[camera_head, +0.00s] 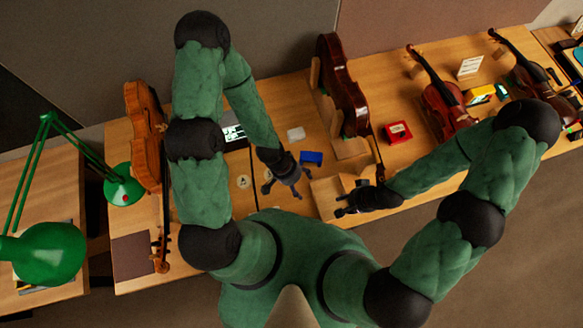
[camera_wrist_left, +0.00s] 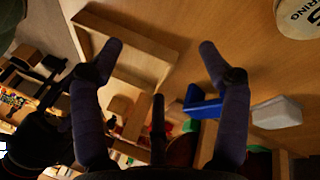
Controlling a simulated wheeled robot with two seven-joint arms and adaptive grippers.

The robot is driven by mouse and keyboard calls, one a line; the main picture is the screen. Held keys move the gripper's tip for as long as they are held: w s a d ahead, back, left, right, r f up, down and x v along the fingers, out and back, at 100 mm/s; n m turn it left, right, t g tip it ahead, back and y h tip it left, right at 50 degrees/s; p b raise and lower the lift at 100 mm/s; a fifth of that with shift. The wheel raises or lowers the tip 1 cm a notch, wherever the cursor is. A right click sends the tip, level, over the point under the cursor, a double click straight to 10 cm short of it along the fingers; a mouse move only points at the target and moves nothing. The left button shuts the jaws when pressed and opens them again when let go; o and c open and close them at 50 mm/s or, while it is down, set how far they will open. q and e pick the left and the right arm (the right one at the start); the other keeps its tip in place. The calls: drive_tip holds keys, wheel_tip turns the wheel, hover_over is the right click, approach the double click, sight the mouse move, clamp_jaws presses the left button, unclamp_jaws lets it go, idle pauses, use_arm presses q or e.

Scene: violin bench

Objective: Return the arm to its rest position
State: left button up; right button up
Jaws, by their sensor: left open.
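My right gripper (camera_head: 345,203) is low over the tray's right part and the bench's front edge. Its fingers are small and dark, so I cannot tell whether they are open or shut.
A blue block (camera_head: 311,158) and a white piece (camera_head: 296,134) lie near my left gripper. A violin (camera_head: 145,135) stands at left, another (camera_head: 342,90) at centre back. A red box (camera_head: 397,131) and more violins (camera_head: 445,100) are right. A green lamp (camera_head: 45,255) stands left.

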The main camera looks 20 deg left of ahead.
use_arm(q)
drive_tip(key=n, duration=0.1)
drive_tip(key=s+a+n, duration=0.1)
drive_tip(key=n, duration=0.1)
drive_tip(key=a+n, duration=0.1)
drive_tip(key=shift+s+f+t+y, duration=0.25)
drive_tip(key=shift+f+t+y, duration=0.05)
drive_tip(key=shift+f, duration=0.05)
drive_tip(key=shift+r, duration=0.1)
